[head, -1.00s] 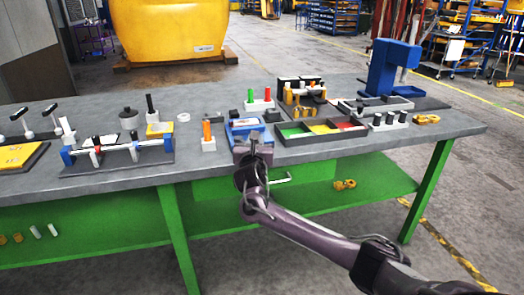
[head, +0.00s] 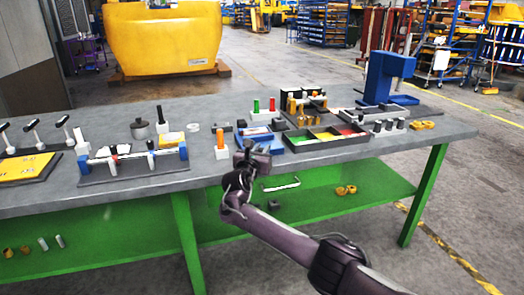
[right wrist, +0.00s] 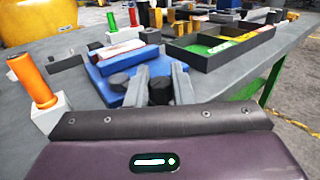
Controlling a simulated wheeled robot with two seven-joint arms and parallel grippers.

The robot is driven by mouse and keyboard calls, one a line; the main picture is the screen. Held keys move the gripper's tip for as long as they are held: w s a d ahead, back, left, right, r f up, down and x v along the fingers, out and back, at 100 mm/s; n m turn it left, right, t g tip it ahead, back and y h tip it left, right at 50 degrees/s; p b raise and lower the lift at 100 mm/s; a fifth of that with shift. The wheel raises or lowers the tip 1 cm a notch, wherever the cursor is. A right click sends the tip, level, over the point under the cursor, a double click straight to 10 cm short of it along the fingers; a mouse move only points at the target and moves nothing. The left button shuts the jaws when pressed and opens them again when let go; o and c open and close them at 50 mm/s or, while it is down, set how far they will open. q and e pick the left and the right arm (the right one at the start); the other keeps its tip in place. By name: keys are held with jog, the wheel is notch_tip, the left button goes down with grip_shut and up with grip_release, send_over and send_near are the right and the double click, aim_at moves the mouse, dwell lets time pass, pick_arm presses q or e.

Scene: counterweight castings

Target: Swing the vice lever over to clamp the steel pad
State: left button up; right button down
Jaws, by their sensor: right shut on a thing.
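The blue vice (head: 285,142) stands near the front edge of the bench, and it also shows in the right wrist view (right wrist: 104,88). My right gripper (head: 255,150) is at its front in the head view. In the right wrist view its grey fingers (right wrist: 160,84) are shut on a black round knob (right wrist: 160,91), which looks like the lever's end. The lever's arm is mostly hidden. I cannot pick out the steel pad with certainty. My left gripper is out of view.
An orange post on a white block (head: 221,145) stands close left of the vice. A black tray with green, yellow and red compartments (head: 330,147) is close on the right. Several other fixtures stand along the bench (head: 205,178). The floor in front is clear.

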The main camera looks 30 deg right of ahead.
jog(key=shift+r, duration=0.1)
jog(key=c, duration=1.3)
grip_release()
jog(key=shift+w, duration=0.1)
jog(key=shift+a, duration=0.1)
jog(key=p+v, duration=0.1)
jog(key=v, duration=0.6)
jog(key=shift+s+a, duration=0.2)
jog(key=shift+s, duration=0.1)
